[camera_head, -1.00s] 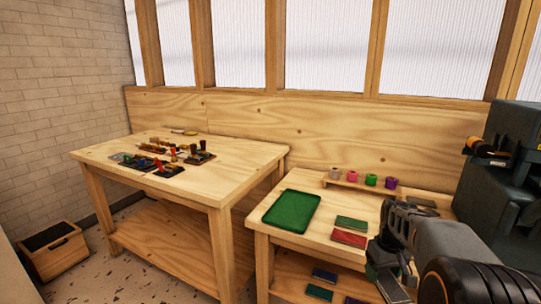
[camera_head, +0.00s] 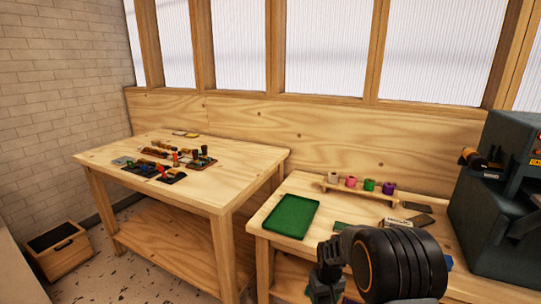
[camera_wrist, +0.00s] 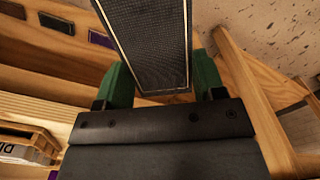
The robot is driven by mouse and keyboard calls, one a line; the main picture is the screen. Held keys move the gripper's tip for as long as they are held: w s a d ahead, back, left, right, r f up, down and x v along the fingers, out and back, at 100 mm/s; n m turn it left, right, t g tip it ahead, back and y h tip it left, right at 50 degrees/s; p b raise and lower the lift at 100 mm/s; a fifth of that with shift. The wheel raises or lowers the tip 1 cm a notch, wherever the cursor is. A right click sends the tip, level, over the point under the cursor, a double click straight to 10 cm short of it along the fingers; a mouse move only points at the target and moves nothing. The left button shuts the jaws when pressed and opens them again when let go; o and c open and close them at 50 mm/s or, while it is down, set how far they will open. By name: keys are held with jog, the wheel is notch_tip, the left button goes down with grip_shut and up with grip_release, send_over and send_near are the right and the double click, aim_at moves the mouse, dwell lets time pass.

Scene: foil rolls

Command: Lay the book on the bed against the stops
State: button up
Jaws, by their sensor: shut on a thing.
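My gripper (camera_wrist: 162,82) is shut on a dark grey, textured book (camera_wrist: 150,45) with a thin pale-gold border, in the wrist view. The green finger pads press on its two sides, and the book runs out of the top of the picture. In the head view my gripper (camera_head: 325,287) is low, in front of the right table, and the held book cannot be made out. A dark grey-green press (camera_head: 490,200) stands at the right. I cannot pick out its bed or the stops.
The right table (camera_head: 262,232) carries a green tray (camera_head: 291,216) and a rack of coloured rolls (camera_head: 350,187). Other books, one purple (camera_wrist: 100,39), show in the wrist view. The left table (camera_head: 235,170) holds several small tools. A wooden bin (camera_head: 62,260) stands on the floor.

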aim_at(327, 301)
jog(key=s+r+p, duration=0.1)
jog(key=p, duration=0.2)
jog(key=s+r+m+p, duration=0.1)
jog(key=s+p, duration=0.1)
jog(key=p, duration=0.1)
jog(key=shift+m, duration=0.3)
jog(key=shift+s+p, duration=0.55)
jog(key=shift+p, duration=0.1)
jog(key=shift+f, duration=0.1)
